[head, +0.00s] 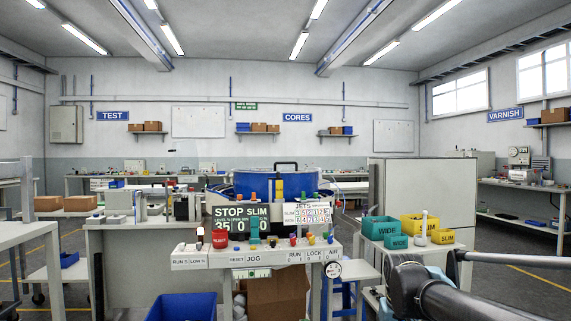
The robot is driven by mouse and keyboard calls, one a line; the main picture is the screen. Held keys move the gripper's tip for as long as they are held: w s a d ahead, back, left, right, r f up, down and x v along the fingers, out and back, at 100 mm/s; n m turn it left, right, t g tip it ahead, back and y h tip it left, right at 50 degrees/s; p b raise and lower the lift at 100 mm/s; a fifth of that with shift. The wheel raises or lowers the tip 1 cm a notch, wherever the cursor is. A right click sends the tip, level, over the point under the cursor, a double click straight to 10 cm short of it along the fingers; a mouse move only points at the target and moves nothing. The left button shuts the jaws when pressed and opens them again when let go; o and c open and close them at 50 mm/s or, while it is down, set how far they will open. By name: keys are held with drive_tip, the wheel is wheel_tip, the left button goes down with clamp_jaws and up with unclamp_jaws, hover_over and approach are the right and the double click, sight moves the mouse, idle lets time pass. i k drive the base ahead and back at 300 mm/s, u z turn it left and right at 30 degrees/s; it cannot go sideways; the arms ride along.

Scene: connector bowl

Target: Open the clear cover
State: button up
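A round blue bowl (250,184) stands behind the control panel, near the middle of the head view. A black handle (287,164) rises above its rim. The clear cover itself is hard to make out at this size; the handle appears to sit on it, level over the bowl, so the cover looks closed. A yellow upright block (278,186) is at the bowl's front. My dark arm crosses the lower right, well apart from the bowl and handle. I cannot make out my gripper's fingers in this view.
A control panel (190,261) with buttons and a STOP SLIM display (241,226) stands before the bowl. Green bins (380,229) and yellow bins (418,226) sit on a stand at right. A grey cabinet (398,187) is behind them. A blue crate (181,307) is low in front.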

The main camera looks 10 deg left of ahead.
sight(275, 167)
drive_tip(key=u, duration=0.05)
drive_tip(key=k, duration=0.1)
drive_tip(key=u, duration=0.55)
drive_tip(key=i, duration=0.95)
drive_tip(key=z, duration=0.05)
